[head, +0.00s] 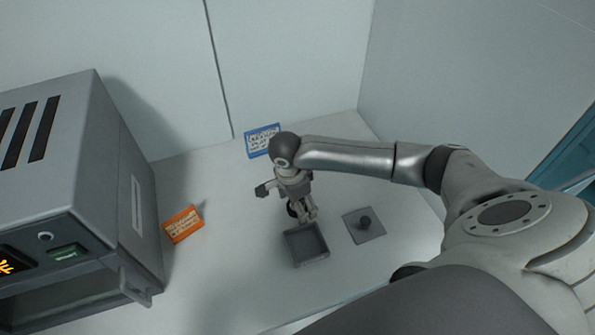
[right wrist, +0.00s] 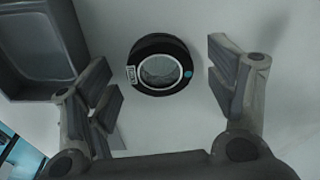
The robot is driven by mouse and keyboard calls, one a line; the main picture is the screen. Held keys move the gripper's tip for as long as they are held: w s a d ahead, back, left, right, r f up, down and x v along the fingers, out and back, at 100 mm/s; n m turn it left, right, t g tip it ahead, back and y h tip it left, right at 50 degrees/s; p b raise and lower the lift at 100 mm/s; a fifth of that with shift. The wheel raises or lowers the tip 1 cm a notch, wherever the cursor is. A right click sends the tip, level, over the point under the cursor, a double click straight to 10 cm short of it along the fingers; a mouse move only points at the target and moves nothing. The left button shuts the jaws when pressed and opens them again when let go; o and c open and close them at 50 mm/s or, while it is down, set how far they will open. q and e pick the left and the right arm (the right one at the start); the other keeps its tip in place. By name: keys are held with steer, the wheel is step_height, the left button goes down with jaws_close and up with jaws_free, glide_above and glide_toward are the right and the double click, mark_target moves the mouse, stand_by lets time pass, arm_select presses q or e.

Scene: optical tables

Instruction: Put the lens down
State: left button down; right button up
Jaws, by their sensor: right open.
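The lens is a round glass in a thick black ring with a small white label and a blue dot. In the right wrist view the lens (right wrist: 160,68) rests on the white table, between and just beyond my right gripper's spread fingers, apart from both. In the head view the lens (head: 292,209) is a small dark shape, partly hidden by the fingers. My right gripper (head: 308,216) points down over the table behind the grey tray; its fingers also show in the right wrist view (right wrist: 163,77), open and empty. My left gripper is not in view.
An open grey tray (head: 307,262) stands just in front of the gripper; its rim also shows in the right wrist view (right wrist: 84,38). A flat plate with a dark knob (head: 352,228) lies right. An orange sign (head: 183,223), a blue sign (head: 262,140) and a grey machine (head: 85,150) stand around.

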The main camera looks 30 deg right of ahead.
steer(key=c, duration=1.2)
steer(key=shift+r, duration=0.5)
step_height(320, 180, up, 2)
steer(key=shift+r, duration=0.2)
steer(key=s+a+r, duration=0.7)
steer(key=s+r, duration=0.3)
steer(key=s, duration=0.2)
steer(key=w+n+b, duration=0.1)
steer(key=n, duration=0.5)
steer(key=w+a+r+n+t+y+b, duration=0.1)
steer(key=n, duration=0.5)
steer(key=w+a+r+n+b, duration=0.1)
steer(key=w+n+b, duration=0.1)
steer(key=n, duration=0.4)
steer(key=shift+r, duration=0.2)
